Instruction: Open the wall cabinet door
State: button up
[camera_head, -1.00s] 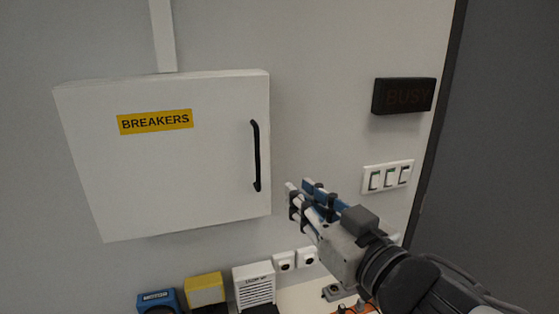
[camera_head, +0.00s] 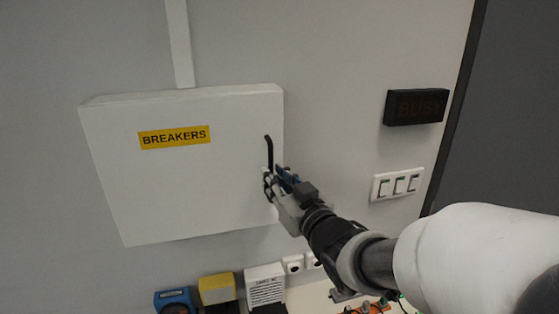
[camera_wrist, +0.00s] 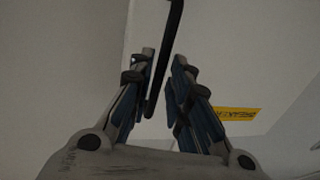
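The white wall cabinet (camera_head: 190,205) hangs on the wall with its door shut and a yellow BREAKERS label (camera_head: 174,137). Its black bar handle (camera_head: 269,152) is upright near the door's right edge. In the wrist view the handle (camera_wrist: 164,60) runs down between the two fingers of my gripper (camera_wrist: 163,62). The fingers are apart, with gaps visible beside the bar. In the head view my gripper (camera_head: 274,177) is at the lower part of the handle and hides it. The label also shows in the wrist view (camera_wrist: 237,114).
A dark BUSY sign (camera_head: 415,106) and a white switch plate (camera_head: 397,184) are on the wall to the right. Below are wall sockets (camera_head: 293,264), a blue box (camera_head: 174,301), a yellow box (camera_head: 217,289) and a white louvred box (camera_head: 265,285).

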jog(key=shift+x, duration=1.4)
grip_shut()
